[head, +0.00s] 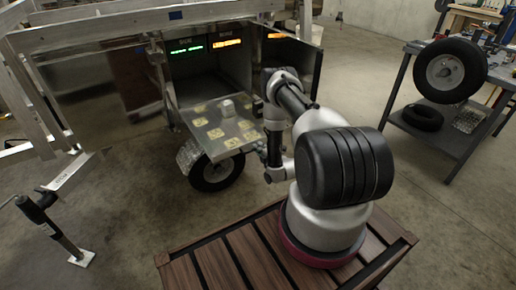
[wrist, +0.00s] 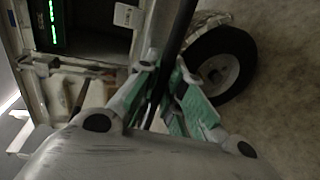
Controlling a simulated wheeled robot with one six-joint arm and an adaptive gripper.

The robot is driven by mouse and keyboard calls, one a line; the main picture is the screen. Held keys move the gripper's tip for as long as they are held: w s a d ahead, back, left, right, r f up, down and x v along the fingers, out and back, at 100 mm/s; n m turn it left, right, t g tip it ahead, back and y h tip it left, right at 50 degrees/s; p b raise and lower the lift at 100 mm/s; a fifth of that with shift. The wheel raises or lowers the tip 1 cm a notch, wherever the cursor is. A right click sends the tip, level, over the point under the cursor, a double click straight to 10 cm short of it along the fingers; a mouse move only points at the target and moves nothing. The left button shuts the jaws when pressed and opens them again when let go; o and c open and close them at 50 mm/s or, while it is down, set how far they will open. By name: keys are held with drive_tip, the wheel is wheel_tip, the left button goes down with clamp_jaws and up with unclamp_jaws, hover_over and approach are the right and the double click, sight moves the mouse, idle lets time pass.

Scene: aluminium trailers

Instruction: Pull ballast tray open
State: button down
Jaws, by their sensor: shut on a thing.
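The ballast tray (head: 214,141) is a flat metal tray with several yellow labels on it. In the head view it sticks out of the open lower compartment of the trailer, above a wheel. A small pale block (head: 227,108) stands on it. My gripper (head: 259,148) is at the tray's front right edge, partly hidden by my arm. In the wrist view my gripper (wrist: 166,80) has its green-padded fingers closed around a dark narrow bar at the tray. Whether this bar is a handle or the tray's edge I cannot tell.
The compartment (head: 205,88) has green and orange lit displays at its top, and an open door (head: 290,66) at its right. A trailer wheel (head: 216,172) is below the tray. A jack stand (head: 52,230) is at left, a cart with wheels (head: 440,135) at right. Floor between is clear.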

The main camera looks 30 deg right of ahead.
drive_tip(key=shift+s+f, duration=0.2)
drive_tip(key=shift+s, duration=0.05)
drive_tip(key=c, duration=1.8)
unclamp_jaws()
drive_tip(key=shift+r, duration=0.1)
drive_tip(key=v, duration=1.2)
